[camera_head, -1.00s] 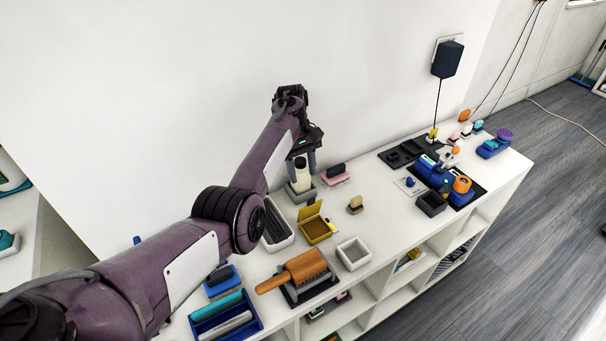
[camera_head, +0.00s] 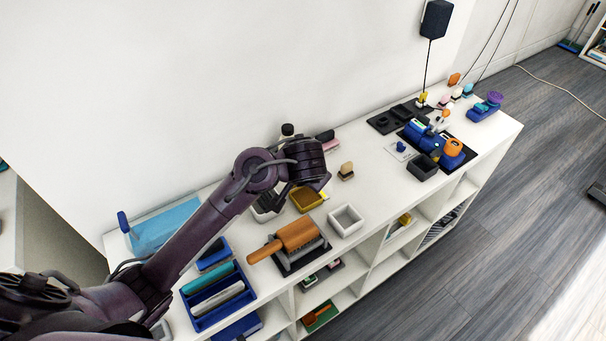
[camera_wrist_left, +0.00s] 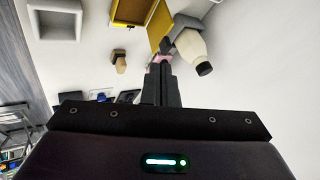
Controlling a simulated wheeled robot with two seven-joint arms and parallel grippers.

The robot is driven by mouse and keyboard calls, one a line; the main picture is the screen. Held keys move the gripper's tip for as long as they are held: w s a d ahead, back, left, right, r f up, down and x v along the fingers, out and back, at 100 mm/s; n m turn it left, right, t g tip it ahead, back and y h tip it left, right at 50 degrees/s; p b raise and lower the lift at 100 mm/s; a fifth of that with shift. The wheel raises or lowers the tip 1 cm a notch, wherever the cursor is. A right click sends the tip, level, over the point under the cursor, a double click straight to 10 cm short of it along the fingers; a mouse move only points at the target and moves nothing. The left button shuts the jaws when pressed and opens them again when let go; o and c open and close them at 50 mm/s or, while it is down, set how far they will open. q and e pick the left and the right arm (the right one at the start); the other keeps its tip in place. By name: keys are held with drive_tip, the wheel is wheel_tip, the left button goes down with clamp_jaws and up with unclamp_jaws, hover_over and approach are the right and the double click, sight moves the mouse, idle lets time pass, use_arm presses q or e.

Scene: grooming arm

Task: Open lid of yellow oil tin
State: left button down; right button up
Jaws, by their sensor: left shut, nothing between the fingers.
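The yellow oil tin (camera_head: 308,199) stands on the white shelf top, partly behind my left wrist in the head view. In the left wrist view the tin (camera_wrist_left: 129,11) is cut off by the top edge. Its lid (camera_wrist_left: 160,24) stands open, raised from the side of the tin. The lid is hidden behind my arm in the head view. My left gripper (camera_wrist_left: 162,70) is shut and empty, with its fingertips near the lid in the picture; I cannot tell whether they touch it. My right gripper is in neither view.
A cream bottle with a dark cap (camera_wrist_left: 190,46) stands close beside the lid. A white box (camera_head: 346,220), an orange-brown roller brush (camera_head: 288,240) and a blue tray (camera_head: 219,297) are near the tin. A small tan brush (camera_head: 346,171) stands to its right, with bare surface around it.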

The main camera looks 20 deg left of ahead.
use_arm(q)
drive_tip(key=s+d+m, duration=0.2)
drive_tip(key=s+d, duration=0.1)
drive_tip(key=s, duration=0.1)
drive_tip(key=w+a+f+b, duration=0.1)
drive_tip(key=w+a+f, duration=0.3)
drive_tip(key=w+f, duration=0.3)
drive_tip(key=shift+w+a+t+h, duration=0.3)
drive_tip(key=shift+w+h, duration=0.1)
drive_tip(key=shift+w, duration=0.55)
drive_tip(key=shift+f, duration=0.1)
